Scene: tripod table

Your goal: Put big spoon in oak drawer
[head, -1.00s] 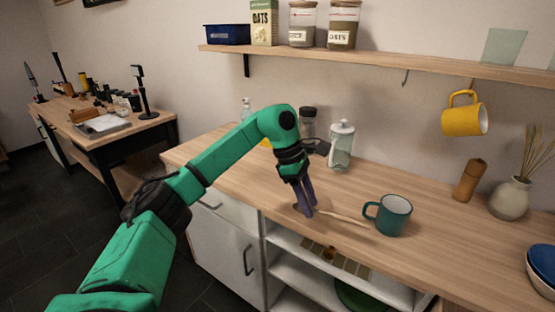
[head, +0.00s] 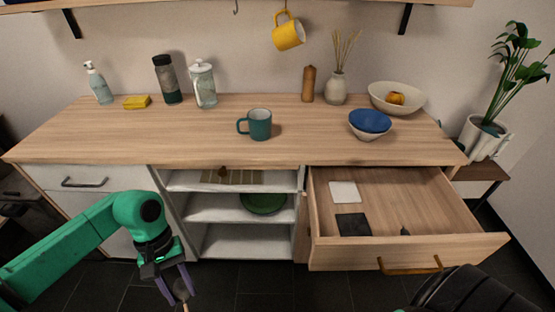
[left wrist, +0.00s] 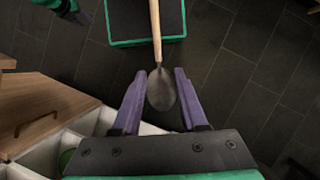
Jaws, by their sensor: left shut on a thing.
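The big spoon has a pale wooden handle and a dark bowl. In the left wrist view the spoon (left wrist: 161,90) lies between the purple fingers of my left gripper (left wrist: 158,98), its handle pointing away over the floor. In the head view my left gripper (head: 176,284) is low at the left, in front of the cabinet and below the counter top, with the spoon mostly hidden. The oak drawer (head: 350,256) is pulled open at the right, well to the right of the gripper.
In the drawer lie a white square (head: 345,192), a dark square (head: 353,225) and a small dark item. Open shelves (head: 240,212) lie between gripper and drawer. A teal mug (head: 260,125) and blue bowl (head: 370,122) stand on the counter (head: 200,145). Much of the drawer floor is free.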

